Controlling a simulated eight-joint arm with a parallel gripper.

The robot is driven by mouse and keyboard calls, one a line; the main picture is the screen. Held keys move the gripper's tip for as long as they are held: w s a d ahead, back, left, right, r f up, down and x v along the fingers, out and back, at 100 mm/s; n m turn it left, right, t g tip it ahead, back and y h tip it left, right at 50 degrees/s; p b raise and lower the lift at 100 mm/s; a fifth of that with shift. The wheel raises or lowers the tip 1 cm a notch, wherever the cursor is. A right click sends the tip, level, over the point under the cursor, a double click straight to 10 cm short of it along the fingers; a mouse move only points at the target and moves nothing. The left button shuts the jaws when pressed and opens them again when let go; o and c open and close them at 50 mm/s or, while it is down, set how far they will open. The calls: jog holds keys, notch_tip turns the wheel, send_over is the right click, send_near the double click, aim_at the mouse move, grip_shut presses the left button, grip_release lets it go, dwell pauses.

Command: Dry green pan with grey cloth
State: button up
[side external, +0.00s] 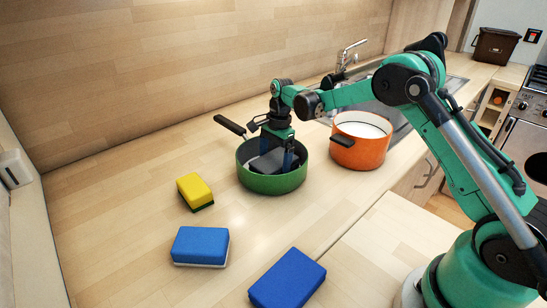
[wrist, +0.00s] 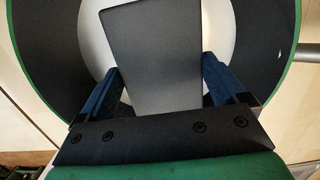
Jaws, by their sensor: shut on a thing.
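The green pan (side external: 272,183) stands on the wooden counter with its dark handle (side external: 230,125) pointing to the back left. Its green rim (wrist: 292,75) and dark inside also show in the wrist view. The grey cloth (wrist: 166,50) is a flat, stiff-looking grey piece in the wrist view, over the pan's pale round bottom. In the side view the cloth (side external: 266,163) shows dark inside the pan. My gripper (side external: 280,155) reaches down into the pan and is shut on the cloth, with its blue fingers (wrist: 165,88) on either side. Whether the cloth touches the pan bottom is unclear.
An orange pot (side external: 358,148) with pale contents stands right of the pan. A yellow-green sponge (side external: 194,191), a blue sponge (side external: 200,246) and another blue block (side external: 288,280) lie at the front left. A sink with a tap (side external: 345,55) is behind.

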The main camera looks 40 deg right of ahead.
jog(key=shift+w+a, duration=0.45)
jog(key=shift+a, duration=0.2)
jog(key=shift+s+a, duration=0.5)
jog(key=shift+s, duration=0.15)
jog(key=shift+s+d, duration=0.55)
jog(key=shift+d, duration=0.1)
jog(key=shift+r, duration=4.05)
